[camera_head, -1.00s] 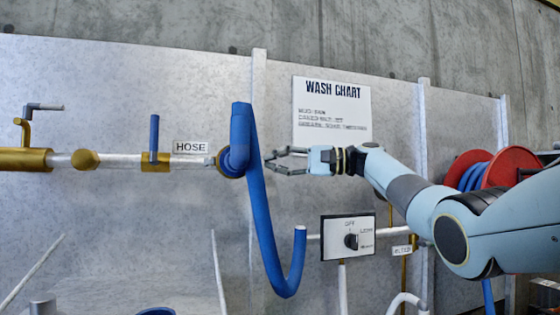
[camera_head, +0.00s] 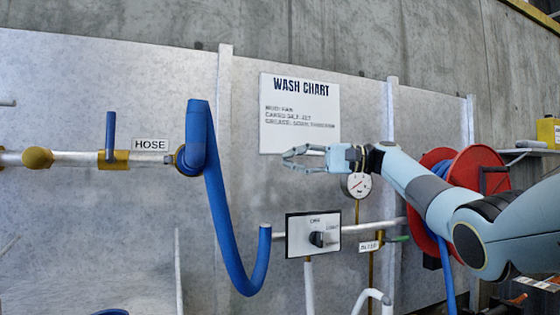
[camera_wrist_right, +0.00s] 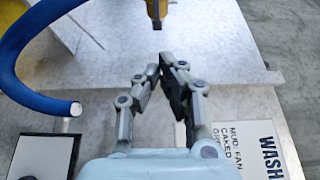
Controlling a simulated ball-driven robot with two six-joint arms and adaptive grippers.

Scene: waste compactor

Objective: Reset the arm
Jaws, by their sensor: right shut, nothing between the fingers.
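My right gripper (camera_head: 290,159) is shut and empty in the head view, held in front of the metal panel just below the wash chart. In the right wrist view its fingertips (camera_wrist_right: 168,58) come together with nothing between them. My right arm reaches in from the right side of the head view. The gripper is apart from the blue hose (camera_head: 226,220), which hangs to its left. My left gripper is not in view.
A wash chart (camera_head: 300,113) is on the panel. A selector switch box (camera_head: 298,246) is below the gripper. A pressure gauge (camera_head: 356,185) is close behind the wrist. A red hose reel (camera_head: 470,165) stands behind my right arm. A pipe with a blue-handled valve (camera_head: 111,135) runs left.

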